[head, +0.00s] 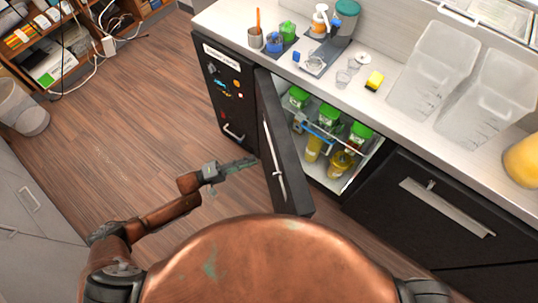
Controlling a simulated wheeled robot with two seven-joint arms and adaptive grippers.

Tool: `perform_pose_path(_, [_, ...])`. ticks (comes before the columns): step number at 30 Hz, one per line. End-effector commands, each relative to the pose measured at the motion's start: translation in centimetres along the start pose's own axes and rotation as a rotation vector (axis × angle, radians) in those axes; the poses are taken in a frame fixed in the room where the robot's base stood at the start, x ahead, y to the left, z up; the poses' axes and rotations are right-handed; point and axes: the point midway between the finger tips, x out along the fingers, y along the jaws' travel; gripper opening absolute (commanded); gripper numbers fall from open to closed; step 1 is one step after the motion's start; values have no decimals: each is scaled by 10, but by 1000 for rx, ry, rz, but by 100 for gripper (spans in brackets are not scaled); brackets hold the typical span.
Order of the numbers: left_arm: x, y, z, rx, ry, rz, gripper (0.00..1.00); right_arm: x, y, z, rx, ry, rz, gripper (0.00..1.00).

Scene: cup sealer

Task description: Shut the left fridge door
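The left fridge door (291,172) is a dark panel with a pale vertical handle (273,160). It stands wide open, swung out from the counter front. Its outer face is turned to the left. My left gripper (255,161) is just left of this face, near the handle, with its fingers pointing at the door. The fingers look together with nothing between them. I cannot tell whether the tip touches the door. The open fridge (347,183) shows green-lidded containers (360,131) and yellow containers (341,160) inside. My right gripper is not in view.
A closed dark drawer (425,204) is to the right.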

Motion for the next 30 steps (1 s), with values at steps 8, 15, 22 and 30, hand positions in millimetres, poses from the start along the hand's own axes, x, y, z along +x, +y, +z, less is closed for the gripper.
perform_pose_path(8, [26, 14, 10, -58, -47, 30, 16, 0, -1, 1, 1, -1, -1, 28])
perform_pose_path(15, [64, 14, 11, -56, -44, 29, 16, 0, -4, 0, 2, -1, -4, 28])
perform_pose_path(22, [80, 14, 11, -55, -43, 26, 16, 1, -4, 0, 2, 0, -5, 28])
perform_pose_path(30, [81, 14, 11, -55, -42, 24, 16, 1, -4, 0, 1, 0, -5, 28])
